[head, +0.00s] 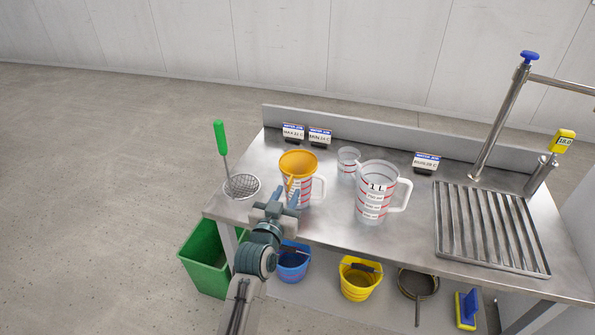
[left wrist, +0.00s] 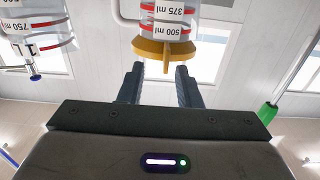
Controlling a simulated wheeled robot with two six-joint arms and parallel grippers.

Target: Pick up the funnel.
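The orange funnel (head: 298,160) sits in the mouth of a clear measuring jug (head: 304,199) with red marks, on the left part of the steel bench. In the left wrist view the funnel (left wrist: 164,49) shows its rim and a short orange tab, beside the jug's marked wall (left wrist: 168,12). My left gripper (head: 285,195) is in front of the jug, just below the funnel's rim. Its two fingers, seen in the left wrist view (left wrist: 160,72), are apart with nothing held between them; the funnel's tab is near their tips. My right gripper is not in view.
A larger 1 L jug (head: 371,204) and a small cup (head: 348,162) stand to the right. A green-handled strainer (head: 242,186) lies left. A slatted drain grate (head: 490,228) and steel pipe (head: 500,120) are at right. Buckets (head: 360,279) sit below the bench.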

